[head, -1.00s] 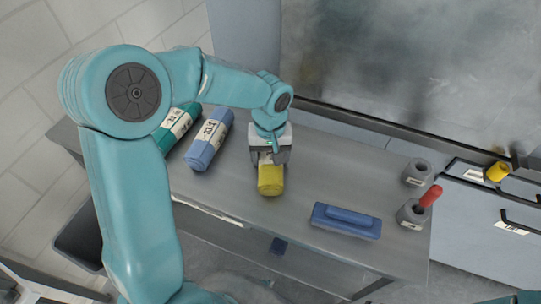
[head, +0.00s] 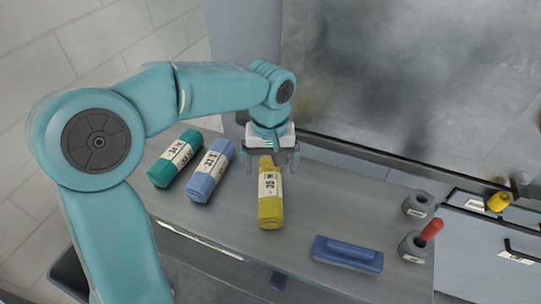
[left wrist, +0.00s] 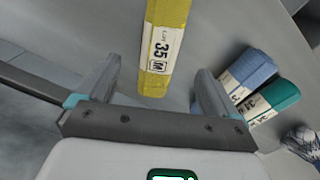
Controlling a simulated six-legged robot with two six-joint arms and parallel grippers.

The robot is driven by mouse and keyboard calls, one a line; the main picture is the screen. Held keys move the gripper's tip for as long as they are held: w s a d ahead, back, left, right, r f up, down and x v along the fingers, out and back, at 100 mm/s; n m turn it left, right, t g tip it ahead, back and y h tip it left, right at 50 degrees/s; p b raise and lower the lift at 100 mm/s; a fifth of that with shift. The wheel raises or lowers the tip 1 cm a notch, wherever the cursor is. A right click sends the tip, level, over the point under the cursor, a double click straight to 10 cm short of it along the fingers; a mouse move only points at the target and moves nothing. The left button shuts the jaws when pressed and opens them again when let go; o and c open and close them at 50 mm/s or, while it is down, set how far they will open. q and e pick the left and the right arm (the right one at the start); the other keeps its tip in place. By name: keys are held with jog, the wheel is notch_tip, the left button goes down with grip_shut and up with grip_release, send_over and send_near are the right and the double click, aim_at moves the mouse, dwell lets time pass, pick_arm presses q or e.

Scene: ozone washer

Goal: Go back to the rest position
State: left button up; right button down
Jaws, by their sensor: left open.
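My left gripper (head: 272,160) is open at the far end of the yellow roll, which is labelled 35. The yellow roll (head: 270,205) lies on the grey metal table (head: 310,205). In the left wrist view the yellow roll (left wrist: 163,45) shows beyond the parted fingers (left wrist: 158,95), with a gap to each finger. My left arm comes in from the left and bends down to the gripper. My right gripper does not show.
A blue roll (head: 209,172) and a green roll (head: 175,158) lie left of the yellow one. A blue block with a handle (head: 347,254) lies at the front right. Grey holders (head: 418,204) stand at the right edge, one with a red-handled item (head: 431,229). A dark glass panel (head: 400,80) rises behind.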

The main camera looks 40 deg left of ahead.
pick_arm(q)
notch_tip(320, 180, up, 2)
jog(key=shift+r, duration=0.15)
dwell(0.3)
